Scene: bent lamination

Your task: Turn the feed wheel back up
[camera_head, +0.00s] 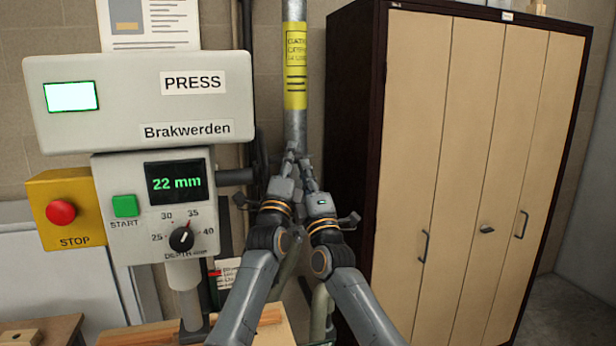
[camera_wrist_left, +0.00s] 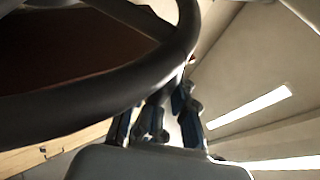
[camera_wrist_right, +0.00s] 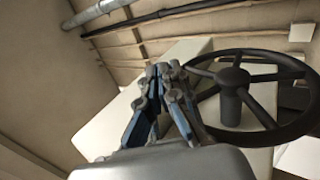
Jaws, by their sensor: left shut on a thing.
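The feed wheel is a black spoked handwheel. It shows at the right of the right wrist view (camera_wrist_right: 232,82), and its thick dark rim (camera_wrist_left: 100,98) sweeps across the left wrist view. In the head view it is nearly edge-on and mostly hidden behind my left arm. My left gripper (camera_head: 290,152) is shut on the wheel's rim; the exact contact is hard to see. My right gripper (camera_head: 303,163) is close beside it on the right, its fingertips together and empty in the right wrist view (camera_wrist_right: 163,70). The press display (camera_head: 175,182) reads 22 mm.
The press panel carries a green START button (camera_head: 125,206), a depth dial (camera_head: 182,239) and a red STOP button (camera_head: 61,213). A grey vertical pipe (camera_head: 294,120) with a yellow label stands behind my grippers. A tall cabinet (camera_head: 412,150) stands close on the right.

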